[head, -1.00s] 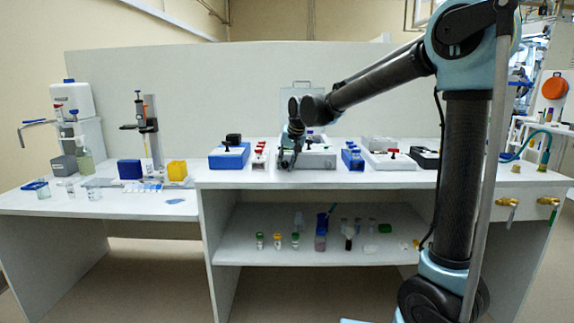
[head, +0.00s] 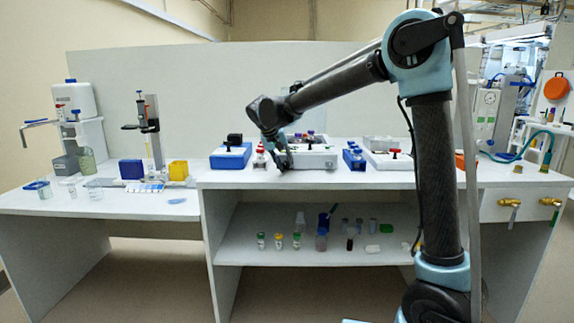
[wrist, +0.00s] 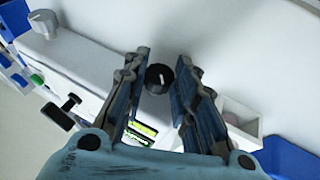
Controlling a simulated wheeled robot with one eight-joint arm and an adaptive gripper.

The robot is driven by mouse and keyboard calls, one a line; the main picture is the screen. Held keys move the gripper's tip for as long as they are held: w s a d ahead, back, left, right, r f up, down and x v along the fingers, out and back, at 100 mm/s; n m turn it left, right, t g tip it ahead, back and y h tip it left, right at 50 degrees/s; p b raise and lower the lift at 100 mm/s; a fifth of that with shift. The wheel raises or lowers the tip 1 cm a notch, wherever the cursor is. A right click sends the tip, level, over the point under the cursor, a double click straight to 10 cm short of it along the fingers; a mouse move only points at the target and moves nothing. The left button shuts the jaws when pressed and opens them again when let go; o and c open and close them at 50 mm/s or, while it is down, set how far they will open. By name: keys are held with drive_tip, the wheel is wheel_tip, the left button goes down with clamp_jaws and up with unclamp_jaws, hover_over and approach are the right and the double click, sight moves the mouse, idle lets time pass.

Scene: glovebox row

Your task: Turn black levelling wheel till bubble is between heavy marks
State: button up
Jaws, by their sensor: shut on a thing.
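The black levelling wheel (wrist: 158,78), with a white pointer line, sits between my gripper's fingers in the wrist view. My gripper (wrist: 163,62) is shut on it, one finger on each side. A yellow-green bubble vial (wrist: 143,131) shows just below the wheel, partly hidden by the fingers. The bubble's place against the heavy marks is too small to tell. In the head view my gripper (head: 281,160) is at the left end of a pale instrument box (head: 315,158) on the bench, and hides the wheel.
A blue block with a black top (head: 230,156) and a red-topped item (head: 260,156) stand to the left. A blue rack (head: 353,158) and a white box with a red knob (head: 388,160) stand to the right. A grey knob (wrist: 43,24) shows in the wrist view.

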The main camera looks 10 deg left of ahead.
drive_tip(key=shift+h, duration=0.4)
drive_tip(key=o, duration=1.1)
drive_tip(key=shift+f, duration=0.1)
drive_tip(key=shift+c, duration=0.2)
drive_tip(key=shift+a, duration=0.1)
drive_tip(key=v, duration=1.2)
